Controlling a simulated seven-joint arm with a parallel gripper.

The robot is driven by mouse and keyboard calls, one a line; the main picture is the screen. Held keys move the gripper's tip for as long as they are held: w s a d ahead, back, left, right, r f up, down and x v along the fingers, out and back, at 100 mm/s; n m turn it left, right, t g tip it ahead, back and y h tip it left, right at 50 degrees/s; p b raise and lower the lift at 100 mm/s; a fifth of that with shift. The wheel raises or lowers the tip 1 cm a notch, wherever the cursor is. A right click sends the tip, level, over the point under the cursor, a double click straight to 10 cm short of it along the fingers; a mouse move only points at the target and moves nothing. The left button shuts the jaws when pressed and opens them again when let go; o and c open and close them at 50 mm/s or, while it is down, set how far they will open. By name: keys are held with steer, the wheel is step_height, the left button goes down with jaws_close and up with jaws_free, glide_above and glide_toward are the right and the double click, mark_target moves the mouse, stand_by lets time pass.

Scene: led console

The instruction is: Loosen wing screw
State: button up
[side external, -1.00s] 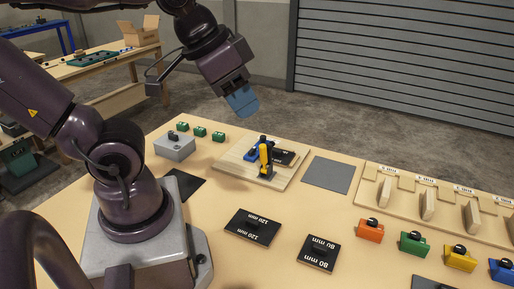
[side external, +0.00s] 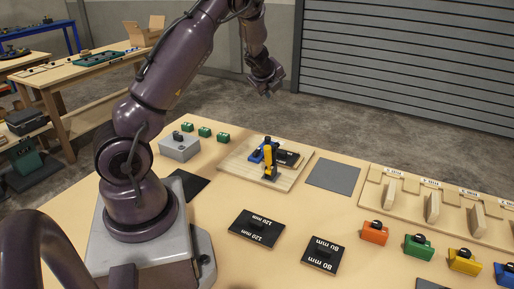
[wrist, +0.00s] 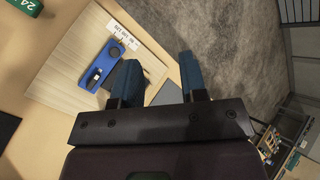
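My gripper (side external: 268,90) hangs in the air beyond the far edge of the table, behind the wooden board (side external: 228,163). In the wrist view its two blue fingers stand apart with nothing held between them (wrist: 161,75). On the board is a blue fixture (side external: 257,154) with an upright yellow part (side external: 269,158) and a black plate (side external: 290,158). In the wrist view the blue fixture (wrist: 97,66) shows a slot and a round feature at one end, left of the fingers. I cannot clearly make out the wing screw; the left finger may hide part of the fixture.
A grey box with a black knob (side external: 180,148) and several green blocks (side external: 204,132) stand left of the board. A grey mat (side external: 333,175) lies to its right. Black plates marked 120 mm (side external: 257,229) and 80 mm (side external: 323,255) lie in front. Coloured blocks and a slotted rack stand at right.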

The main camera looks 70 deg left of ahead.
step_height(320, 180, down, 5)
steer(key=s+m+g+h, duration=0.2)
steer(key=m+h, duration=0.1)
steer(key=m, duration=0.4)
steer(key=m+g+h, duration=0.4)
steer(key=m, duration=0.1)
glide_above(257, 150)
step_height(257, 150, down, 13)
steer(key=shift+d+f, duration=0.1)
steer(key=shift+f, duration=0.05)
jaws_close()
